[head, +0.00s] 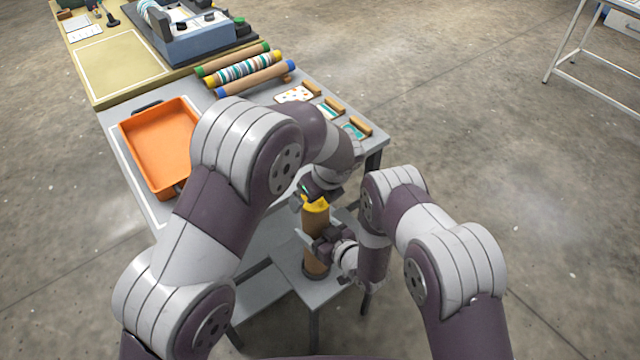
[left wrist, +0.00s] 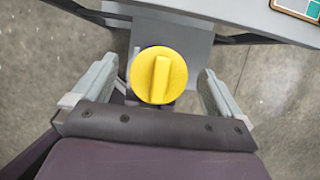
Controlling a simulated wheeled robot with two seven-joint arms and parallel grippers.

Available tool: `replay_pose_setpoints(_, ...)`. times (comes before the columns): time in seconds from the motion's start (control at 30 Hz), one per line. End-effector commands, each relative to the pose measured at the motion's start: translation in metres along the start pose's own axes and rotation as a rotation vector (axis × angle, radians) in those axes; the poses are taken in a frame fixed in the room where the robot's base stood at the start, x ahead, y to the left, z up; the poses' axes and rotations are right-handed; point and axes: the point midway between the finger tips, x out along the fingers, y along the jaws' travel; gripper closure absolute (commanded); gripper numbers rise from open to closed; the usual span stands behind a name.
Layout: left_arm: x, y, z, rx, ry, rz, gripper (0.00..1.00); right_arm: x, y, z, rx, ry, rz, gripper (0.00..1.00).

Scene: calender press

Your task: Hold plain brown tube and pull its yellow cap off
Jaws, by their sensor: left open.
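The plain brown tube (head: 316,219) stands upright over a small low grey stand, at the front of the table. Its yellow cap (head: 317,204) is on its upper end. My right gripper (head: 312,240) is shut on the tube's middle, coming from the right; its fingers hide part of the tube. My left gripper (head: 312,194) is just above the cap and hides some of it. In the left wrist view the round yellow cap (left wrist: 158,75), with a raised bar across it, sits between the open fingers of my left gripper (left wrist: 158,88), with a gap on each side.
The grey table holds an orange tray (head: 160,145), several capped tubes (head: 245,70) and small cards with wooden blocks (head: 357,127). A blue press machine (head: 195,40) stands at the back. The low grey stand (head: 310,290) lies under the tube. My left arm hides part of the table.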

Motion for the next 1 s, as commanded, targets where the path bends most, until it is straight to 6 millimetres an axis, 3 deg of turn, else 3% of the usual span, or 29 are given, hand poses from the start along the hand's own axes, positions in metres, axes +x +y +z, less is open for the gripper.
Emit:
replay_pose_setpoints(0.27, 0.003, 0.0, 0.0, -0.002, 0.0, -0.001, 0.0, 0.0, 0.0, 0.0, 0.0, 0.0, 0.0, 0.53)
replay_pose_setpoints(0.47, 0.003, 0.0, 0.0, -0.002, 0.0, -0.001, 0.59, 0.0, 0.0, 0.0, 0.0, 0.0, 0.001, 0.53)
replay_pose_setpoints(0.5, 0.003, 0.0, 0.0, -0.002, 0.0, -0.001, 0.59, 0.0, 0.0, 0.0, 0.0, 0.0, 0.001, 0.53)
replay_pose_setpoints(0.53, 0.003, 0.0, 0.0, -0.002, 0.0, -0.001, 0.37, 0.0, 0.0, 0.0, 0.0, 0.0, 0.001, 0.53)
replay_pose_setpoints(0.6, 0.003, 0.0, 0.0, -0.002, 0.0, 0.0, 0.55, 0.0, 0.0, 0.0, 0.0, 0.0, 0.001, 0.53)
replay_pose_setpoints(1.0, -0.012, 0.0, 0.007, -0.003, -0.001, -0.002, 0.55, 0.0, 0.0, 0.0, 0.0, 0.0, 0.001, 0.53)
